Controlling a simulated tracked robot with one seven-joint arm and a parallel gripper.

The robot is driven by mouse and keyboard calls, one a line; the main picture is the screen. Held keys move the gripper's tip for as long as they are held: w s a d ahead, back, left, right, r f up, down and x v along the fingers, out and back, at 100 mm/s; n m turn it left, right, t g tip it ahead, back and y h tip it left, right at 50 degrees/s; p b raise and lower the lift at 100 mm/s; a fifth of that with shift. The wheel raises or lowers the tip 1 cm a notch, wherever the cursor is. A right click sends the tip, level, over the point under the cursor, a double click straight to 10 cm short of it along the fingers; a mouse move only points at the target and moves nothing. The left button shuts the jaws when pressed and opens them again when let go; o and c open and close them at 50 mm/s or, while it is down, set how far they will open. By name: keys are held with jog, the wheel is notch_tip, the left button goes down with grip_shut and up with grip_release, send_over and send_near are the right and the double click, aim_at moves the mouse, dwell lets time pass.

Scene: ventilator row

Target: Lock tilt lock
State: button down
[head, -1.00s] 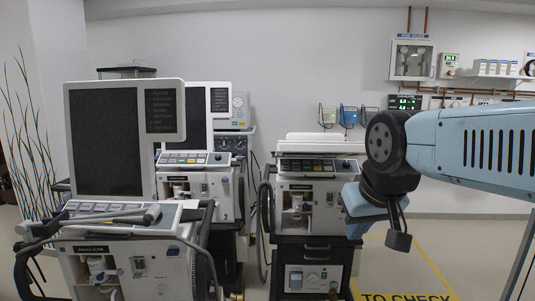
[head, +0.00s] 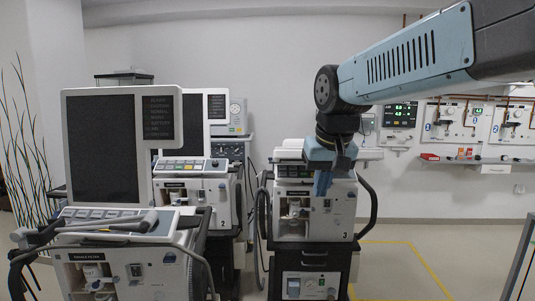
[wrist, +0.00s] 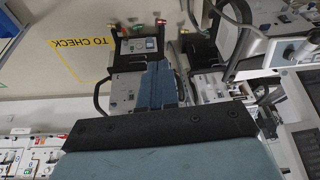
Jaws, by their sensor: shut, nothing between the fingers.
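The tilt lock itself is too small or hidden to make out in either view. Ventilator 3 (head: 290,258) stands right of centre in the head view, with no raised screen showing above it. My gripper (head: 322,186) points down in front of its upper right part; I cannot tell whether it touches. In the wrist view my gripper (wrist: 158,82) is shut and empty, its two blue-grey fingers together. Ventilator 2 (head: 205,192) stands to the left with an upright screen partly hidden. The nearest ventilator (head: 130,272) has a large upright dark screen (head: 101,148).
A grey hose arm (head: 100,226) lies across the nearest ventilator's top. A black side handle (head: 368,200) sticks out right of ventilator 3. Wall panels (head: 450,125) line the back right. Yellow-taped floor (head: 395,265) to the right is clear.

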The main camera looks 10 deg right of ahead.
jog(key=w+a+g, duration=0.1)
jog(key=w+a, duration=0.2)
jog(key=w, duration=0.4)
jog(key=w+a+g, duration=0.1)
jog(key=w+a, duration=0.3)
jog(key=w, duration=0.4)
jog(key=w+a+r+m+g, duration=0.1)
jog(key=w+a, duration=0.3)
jog(key=w, duration=0.3)
jog(key=shift+w+a, duration=0.15)
jog(key=shift+a, duration=0.05)
